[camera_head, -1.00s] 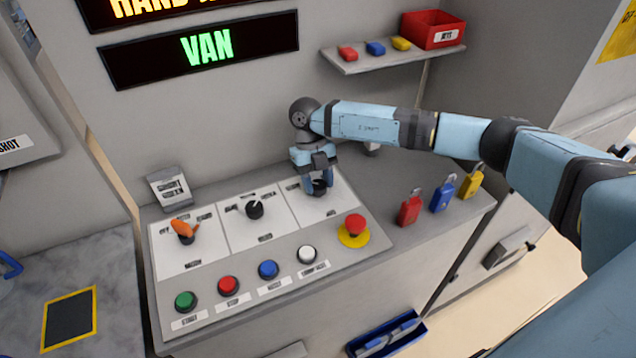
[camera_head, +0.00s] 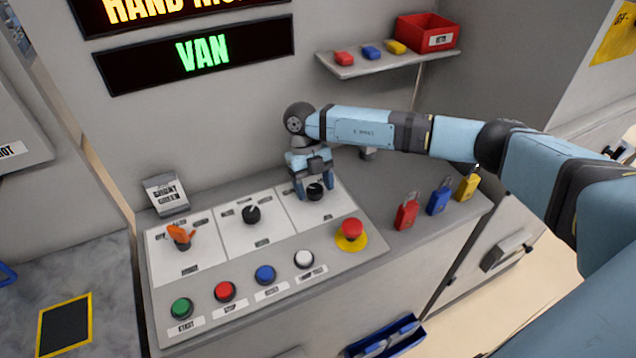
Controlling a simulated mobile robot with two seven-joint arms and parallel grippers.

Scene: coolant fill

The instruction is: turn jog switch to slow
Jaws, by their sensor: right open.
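My right gripper (camera_head: 314,188) is open over the right-hand black rotary switch (camera_head: 315,192) on the control panel, its fingers pointing down on either side of the knob. I cannot tell whether they touch it. A middle black rotary switch (camera_head: 252,214) sits on its own white plate, free of any gripper. An orange-handled switch (camera_head: 179,233) sits on the left plate. The labels on the plates are too small to read, so I cannot tell which switch is the jog switch or its setting. My left gripper is not in view.
Green (camera_head: 181,308), red (camera_head: 224,291), blue (camera_head: 264,275) and white (camera_head: 303,259) buttons line the panel front. A red emergency stop (camera_head: 350,230) is at right. Padlocks (camera_head: 406,212) stand beyond it. A shelf (camera_head: 370,66) holds a red box (camera_head: 427,35) above my arm.

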